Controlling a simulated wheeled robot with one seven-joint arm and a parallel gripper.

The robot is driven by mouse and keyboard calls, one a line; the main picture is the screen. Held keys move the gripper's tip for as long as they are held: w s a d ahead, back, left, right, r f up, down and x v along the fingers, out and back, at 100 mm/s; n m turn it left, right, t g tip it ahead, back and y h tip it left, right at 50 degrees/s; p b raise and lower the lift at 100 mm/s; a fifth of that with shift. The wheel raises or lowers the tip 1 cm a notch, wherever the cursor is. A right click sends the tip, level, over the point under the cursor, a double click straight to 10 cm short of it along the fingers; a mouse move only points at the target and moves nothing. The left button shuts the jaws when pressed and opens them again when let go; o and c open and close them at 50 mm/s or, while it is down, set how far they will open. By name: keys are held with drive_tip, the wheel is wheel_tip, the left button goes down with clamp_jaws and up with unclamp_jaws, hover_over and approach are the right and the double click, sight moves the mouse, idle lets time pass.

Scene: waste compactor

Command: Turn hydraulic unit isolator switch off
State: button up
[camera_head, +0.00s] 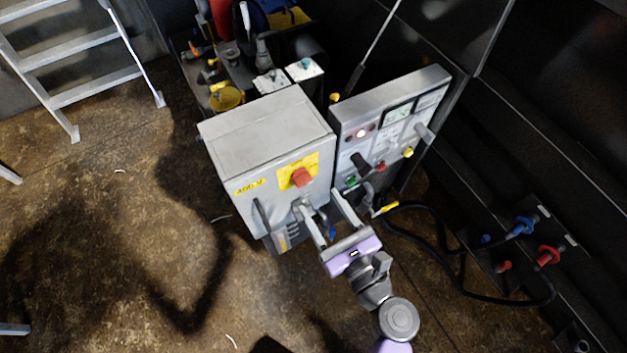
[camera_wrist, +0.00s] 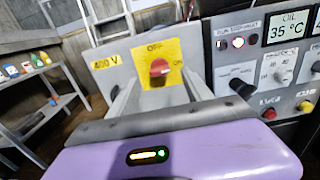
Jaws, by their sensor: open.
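The isolator switch is a red knob (camera_head: 302,177) on a yellow plate (camera_head: 290,166), on the front of a grey box (camera_head: 265,130) marked 400 V. In the wrist view the red knob (camera_wrist: 159,68) shows between my fingers, with OFF printed above it and ON to its right. I cannot clearly tell which mark the knob points to. My gripper (camera_head: 320,199) is open and empty. In the head view its fingertips are below and right of the knob, near the box's lower right front. They appear apart from the knob.
A control panel (camera_head: 390,125) with a display, lamps and knobs stands right of the box. A black cable (camera_head: 440,215) runs right to blue and red fittings (camera_head: 547,256). A ladder (camera_head: 85,65) stands at left, as does open floor.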

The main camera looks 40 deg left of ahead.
sight(306, 183)
drive_tip(key=x, duration=0.6)
drive_tip(key=shift+a, duration=0.2)
clamp_jaws()
